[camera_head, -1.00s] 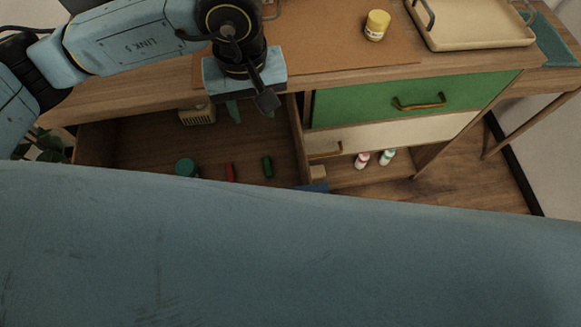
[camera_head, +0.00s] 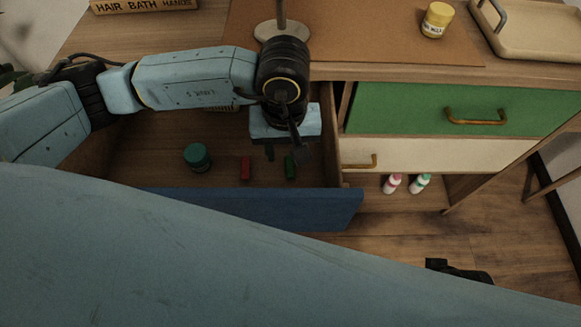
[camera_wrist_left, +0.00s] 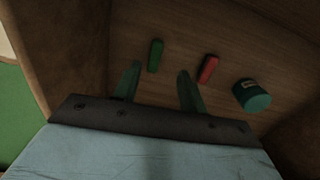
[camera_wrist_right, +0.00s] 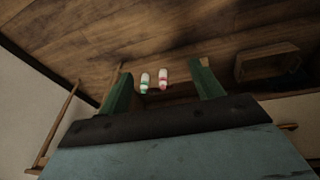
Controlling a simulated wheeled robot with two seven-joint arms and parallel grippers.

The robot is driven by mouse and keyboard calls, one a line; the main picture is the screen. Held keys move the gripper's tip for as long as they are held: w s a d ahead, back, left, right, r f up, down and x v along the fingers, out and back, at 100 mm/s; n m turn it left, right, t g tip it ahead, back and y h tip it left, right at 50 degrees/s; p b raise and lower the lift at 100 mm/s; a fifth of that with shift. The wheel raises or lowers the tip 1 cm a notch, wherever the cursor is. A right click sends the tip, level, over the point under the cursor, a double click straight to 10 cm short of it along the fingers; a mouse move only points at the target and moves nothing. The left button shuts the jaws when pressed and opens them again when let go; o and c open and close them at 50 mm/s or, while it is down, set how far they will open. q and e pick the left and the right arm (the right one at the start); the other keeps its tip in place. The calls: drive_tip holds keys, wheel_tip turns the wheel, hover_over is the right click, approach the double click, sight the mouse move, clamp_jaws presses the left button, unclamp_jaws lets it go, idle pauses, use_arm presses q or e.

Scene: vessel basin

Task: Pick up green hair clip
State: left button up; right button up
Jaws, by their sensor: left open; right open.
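The green hair clip (camera_head: 291,167) lies on the floor of the open drawer, near its right side. It also shows in the left wrist view (camera_wrist_left: 155,55), just beyond and between the fingertips. My left gripper (camera_head: 280,153) is open and empty, pointing down into the drawer above and slightly behind the clip. Its two green fingers show in the left wrist view (camera_wrist_left: 158,78), apart from the clip. My right gripper (camera_wrist_right: 162,78) is open and empty, over the floor to the right of the drawer; part of it shows in the head view.
A red clip (camera_head: 246,168) and a dark green jar (camera_head: 197,157) lie left of the green clip. The blue drawer front (camera_head: 260,208) and wooden side walls surround them. Two small bottles (camera_head: 392,184) stand on the shelf to the right. A yellow jar (camera_head: 437,20) stands on top.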

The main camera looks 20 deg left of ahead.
sight(290, 169)
use_arm(q)
drive_tip(key=f, duration=0.2)
drive_tip(key=d+f+b, duration=0.1)
drive_tip(key=f, duration=0.1)
drive_tip(key=shift+f, duration=0.2)
drive_tip(key=shift+a+f+b, duration=0.1)
drive_tip(key=shift+f+b, duration=0.25)
drive_tip(key=shift+f, duration=0.3)
use_arm(e)
drive_tip(key=r, duration=0.1)
drive_tip(key=a+r, duration=0.1)
drive_tip(key=r, duration=0.2)
drive_tip(key=shift+s+a+r, duration=0.15)
drive_tip(key=shift+a+r, duration=0.1)
drive_tip(key=shift+r, duration=0.05)
use_arm(q)
clamp_jaws()
